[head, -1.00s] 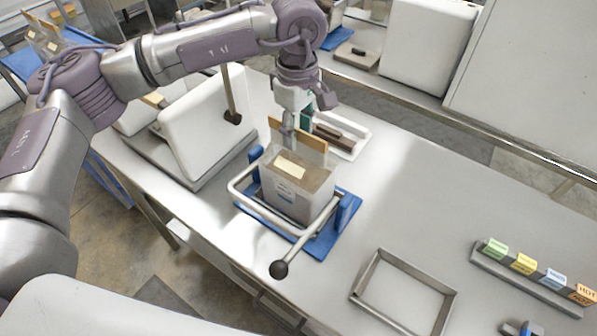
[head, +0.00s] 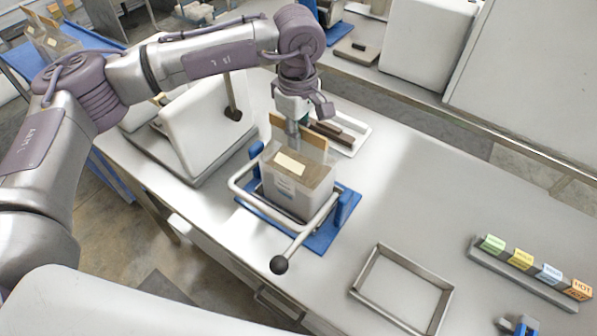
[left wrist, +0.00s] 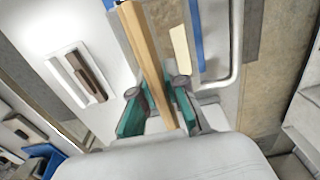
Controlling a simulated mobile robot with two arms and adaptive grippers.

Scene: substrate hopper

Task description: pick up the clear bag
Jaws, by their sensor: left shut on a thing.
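The clear bag (head: 300,190) stands upright in the head view, with brown contents, a pale label and a tan strip along its top. It sits inside a bent metal bar frame (head: 240,190) on a blue base (head: 325,240). My left gripper (head: 291,140) reaches down from above and is shut on the bag's tan top strip. In the left wrist view, the green-padded fingers of my left gripper (left wrist: 160,105) hold the tan strip (left wrist: 148,60) between them. The bag's underside is hidden. My right gripper is not in view.
A lever with a black ball (head: 279,264) sticks out in front of the blue base. A white tray with a brown block (head: 333,133) lies behind. An empty metal frame (head: 405,318) and a rack of coloured labelled blocks (head: 530,270) stand right; the counter between is clear.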

